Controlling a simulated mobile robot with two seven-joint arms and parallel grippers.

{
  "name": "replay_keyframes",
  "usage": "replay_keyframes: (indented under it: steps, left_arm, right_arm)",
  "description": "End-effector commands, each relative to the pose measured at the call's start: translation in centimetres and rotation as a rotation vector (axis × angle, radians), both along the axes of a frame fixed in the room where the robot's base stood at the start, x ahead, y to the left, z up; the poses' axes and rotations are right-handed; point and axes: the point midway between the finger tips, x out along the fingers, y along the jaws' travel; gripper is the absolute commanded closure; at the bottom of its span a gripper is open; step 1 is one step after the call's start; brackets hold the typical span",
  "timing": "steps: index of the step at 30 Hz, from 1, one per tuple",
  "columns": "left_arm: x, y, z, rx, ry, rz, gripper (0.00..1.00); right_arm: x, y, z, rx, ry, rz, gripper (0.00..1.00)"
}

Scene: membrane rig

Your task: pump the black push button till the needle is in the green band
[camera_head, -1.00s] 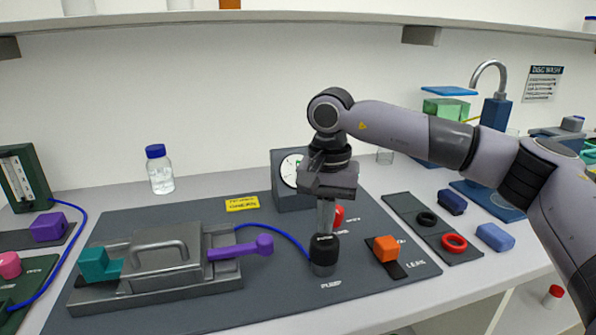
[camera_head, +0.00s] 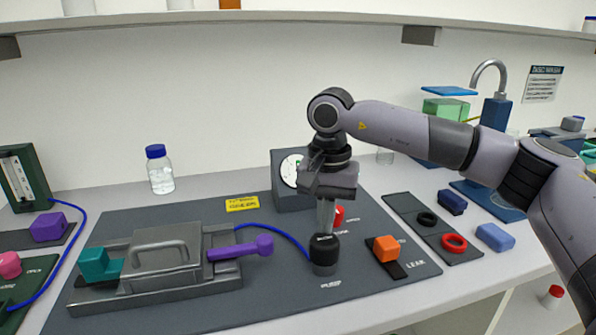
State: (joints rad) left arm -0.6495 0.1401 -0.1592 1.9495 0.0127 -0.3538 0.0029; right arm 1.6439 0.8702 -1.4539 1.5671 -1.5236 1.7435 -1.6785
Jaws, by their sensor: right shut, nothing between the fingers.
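The black push button (camera_head: 324,256) stands on the dark mat at the pump label, on a grey cylinder. My right gripper (camera_head: 325,230) points straight down, shut, with its fingertips at the top of the button; they look to be touching it. The gauge (camera_head: 285,188) is a dark grey box with a white round dial behind the gripper. The gripper and wrist hide much of the dial, so I cannot tell where the needle stands against the green band. My left gripper is not in view.
A grey clamp rig (camera_head: 165,262) with a purple lever (camera_head: 245,248) and teal block (camera_head: 97,264) stands left. A blue tube runs to the pump. An orange block (camera_head: 386,248) and a partly hidden red knob (camera_head: 339,215) are close to the gripper. A bottle (camera_head: 159,172) stands behind.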

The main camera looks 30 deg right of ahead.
Motion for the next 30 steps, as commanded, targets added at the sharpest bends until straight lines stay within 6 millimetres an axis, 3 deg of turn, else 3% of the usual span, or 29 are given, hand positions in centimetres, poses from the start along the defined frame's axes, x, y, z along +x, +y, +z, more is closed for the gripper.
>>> replay_keyframes:
  steps: [25,30]
  left_arm:
    - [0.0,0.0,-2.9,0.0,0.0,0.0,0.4]
    - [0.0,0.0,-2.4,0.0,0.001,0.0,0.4]
  right_arm:
    - [0.0,0.0,-4.5,0.001,0.002,0.0,1.0]
    - [0.0,0.0,-3.8,0.0,0.001,0.0,1.0]
